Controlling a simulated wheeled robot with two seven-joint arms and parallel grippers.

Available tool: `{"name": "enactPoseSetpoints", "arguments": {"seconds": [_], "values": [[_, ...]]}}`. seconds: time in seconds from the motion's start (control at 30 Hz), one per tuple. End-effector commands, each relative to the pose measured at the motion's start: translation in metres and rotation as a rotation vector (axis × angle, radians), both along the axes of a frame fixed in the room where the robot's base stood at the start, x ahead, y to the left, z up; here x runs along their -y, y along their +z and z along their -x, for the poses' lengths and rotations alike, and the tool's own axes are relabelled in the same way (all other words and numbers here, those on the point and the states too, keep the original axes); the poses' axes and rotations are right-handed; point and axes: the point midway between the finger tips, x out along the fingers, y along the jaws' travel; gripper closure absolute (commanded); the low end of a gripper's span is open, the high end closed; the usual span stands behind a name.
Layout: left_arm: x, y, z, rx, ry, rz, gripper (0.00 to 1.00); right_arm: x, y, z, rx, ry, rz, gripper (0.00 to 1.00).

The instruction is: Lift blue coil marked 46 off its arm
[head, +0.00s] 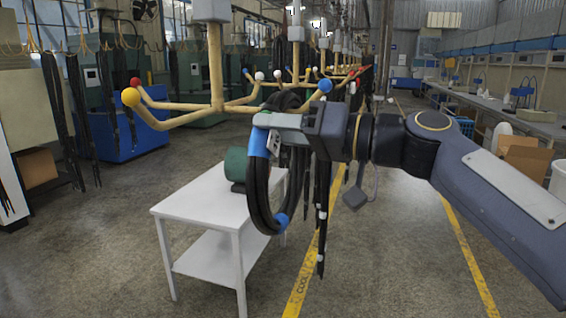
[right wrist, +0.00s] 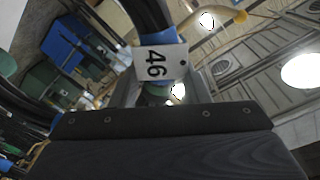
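The blue coil marked 46 (head: 258,190) is a black hose loop with blue bands and a white tag. It hangs upright in the middle of the head view, above the floor beside the white table. My right gripper (head: 272,122) reaches in from the right and is shut on the coil at its upper blue band. The tag (right wrist: 159,64) reads 46 in the right wrist view and hides part of the fingertips. The coil's top is near the rack arm with the blue ball tip (head: 325,86); whether it still rests on that arm is unclear. My left gripper is out of view.
A yellow-tipped rack arm (head: 131,97) and a red-tipped one stick out at left. Other dark hoses hang just behind the coil. A white table (head: 190,205) with a green motor (head: 236,165) stands below. Open floor lies at the front left.

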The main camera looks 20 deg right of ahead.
Motion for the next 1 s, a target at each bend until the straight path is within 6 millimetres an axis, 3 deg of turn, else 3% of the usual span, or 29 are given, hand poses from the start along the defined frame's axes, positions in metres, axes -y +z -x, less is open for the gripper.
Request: {"name": "enactPoseSetpoints", "arguments": {"seconds": [0.03, 0.3, 0.8, 1.0], "values": [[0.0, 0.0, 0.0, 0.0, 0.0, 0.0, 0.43, 0.0, 0.0, 0.0, 0.0, 0.0, 0.0, 0.65], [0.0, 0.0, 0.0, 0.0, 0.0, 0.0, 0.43, 0.0, 0.0, 0.0, 0.0, 0.0, 0.0, 1.0], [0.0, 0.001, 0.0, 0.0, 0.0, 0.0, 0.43, 0.0, 0.004, 0.001, 0.005, -0.002, -0.001, 1.0], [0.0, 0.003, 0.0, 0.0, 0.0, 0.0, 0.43, 0.0, 0.021, 0.001, 0.009, 0.0, -0.001, 1.0]]}}
